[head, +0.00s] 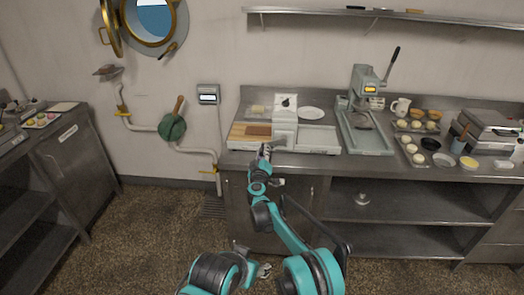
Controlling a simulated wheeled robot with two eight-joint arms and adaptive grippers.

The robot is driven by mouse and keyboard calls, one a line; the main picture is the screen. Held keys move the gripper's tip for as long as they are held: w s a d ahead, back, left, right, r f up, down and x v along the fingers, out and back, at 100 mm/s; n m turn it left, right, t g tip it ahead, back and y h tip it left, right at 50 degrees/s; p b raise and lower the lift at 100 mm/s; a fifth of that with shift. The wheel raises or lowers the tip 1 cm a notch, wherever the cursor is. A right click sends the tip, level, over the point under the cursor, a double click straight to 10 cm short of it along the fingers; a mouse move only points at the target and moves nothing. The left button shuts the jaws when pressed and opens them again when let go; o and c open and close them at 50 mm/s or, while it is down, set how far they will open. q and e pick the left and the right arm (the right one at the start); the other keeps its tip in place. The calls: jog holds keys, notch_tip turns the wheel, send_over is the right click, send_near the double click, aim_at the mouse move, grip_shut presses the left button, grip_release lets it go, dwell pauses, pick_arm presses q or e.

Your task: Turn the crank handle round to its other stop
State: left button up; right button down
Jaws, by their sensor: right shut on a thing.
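The grey-white bench machine (285,128) stands near the left end of the steel counter, with a dial plate (286,105) behind it. My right gripper (265,150) is shut at the machine's front left corner, at the counter's front edge. The crank handle appears to be in its fingers; they hide most of it, and its angle cannot be told. My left gripper (264,270) shows low in the picture, above the floor and away from the counter; its fingers are too small to read.
A wooden board (241,141) lies left of the machine and a pale tray (319,150) to its right. A press with a raised lever (392,63) stands further right, past a white plate (312,113). The floor (150,225) left of my arms is clear.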

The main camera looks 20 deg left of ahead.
jog(key=shift+d+f+b, duration=0.3)
jog(key=shift+f, duration=0.6)
jog(key=shift+w+f, duration=0.1)
jog(key=c, duration=1.4)
grip_release()
jog(key=shift+o, duration=0.2)
jog(key=shift+d, duration=0.1)
jog(key=v, duration=0.7)
jog(key=shift+s, duration=0.25)
jog(key=shift+d, duration=0.1)
